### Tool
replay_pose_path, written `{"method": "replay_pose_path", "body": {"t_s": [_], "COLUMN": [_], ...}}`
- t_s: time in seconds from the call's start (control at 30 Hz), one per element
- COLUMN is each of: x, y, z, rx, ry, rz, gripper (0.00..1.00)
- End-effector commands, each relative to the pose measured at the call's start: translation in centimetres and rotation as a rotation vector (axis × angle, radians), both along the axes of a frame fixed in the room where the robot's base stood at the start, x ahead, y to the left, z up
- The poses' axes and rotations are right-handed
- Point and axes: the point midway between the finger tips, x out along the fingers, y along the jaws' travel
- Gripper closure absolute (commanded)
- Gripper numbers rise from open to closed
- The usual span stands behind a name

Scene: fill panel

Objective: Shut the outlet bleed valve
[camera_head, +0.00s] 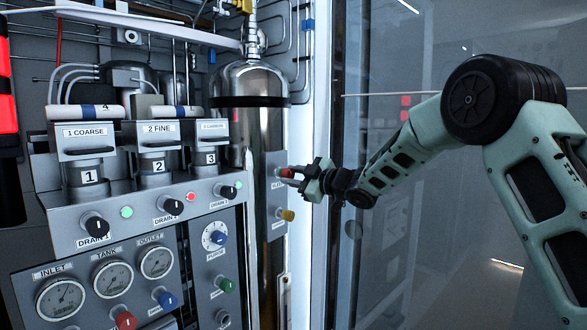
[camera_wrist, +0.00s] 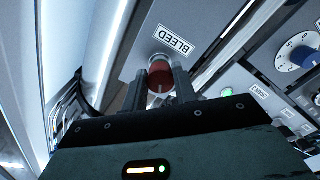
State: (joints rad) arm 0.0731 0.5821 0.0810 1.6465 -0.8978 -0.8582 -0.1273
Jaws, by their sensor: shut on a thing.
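A red bleed knob (camera_head: 286,173) is on a narrow grey plate in front of the steel cylinder in the head view. My gripper (camera_head: 295,177) reaches it from the right. In the wrist view, the red knob (camera_wrist: 160,73) sits between the two fingers of my gripper (camera_wrist: 161,80), which are shut on it. A label reading BLEED (camera_wrist: 172,40) is beside the knob. A pale mark shows on the knob's face, but its exact setting is hard to read. The fingers hide part of the knob's sides.
A yellow knob (camera_head: 287,215) is below the red one on the same plate. The grey panel (camera_head: 110,215) at left carries several drain knobs, gauges and a blue purge dial (camera_head: 217,237). A glass pane (camera_head: 385,120) stands to the right, behind my arm.

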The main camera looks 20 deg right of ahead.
Motion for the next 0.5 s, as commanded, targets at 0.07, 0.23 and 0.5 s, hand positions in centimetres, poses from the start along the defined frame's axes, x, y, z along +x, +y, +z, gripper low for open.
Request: {"method": "replay_pose_path", "body": {"t_s": [0.07, 0.23, 0.5], "x": [0.0, -0.02, -0.05], "y": [-0.11, -0.11, -0.06], "z": [0.13, 0.05, -0.12], "rx": [0.058, 0.172, 0.308], "ry": [0.048, 0.131, 0.23], "rz": [-0.002, -0.003, -0.003], "gripper": [0.95, 0.95, 0.95]}}
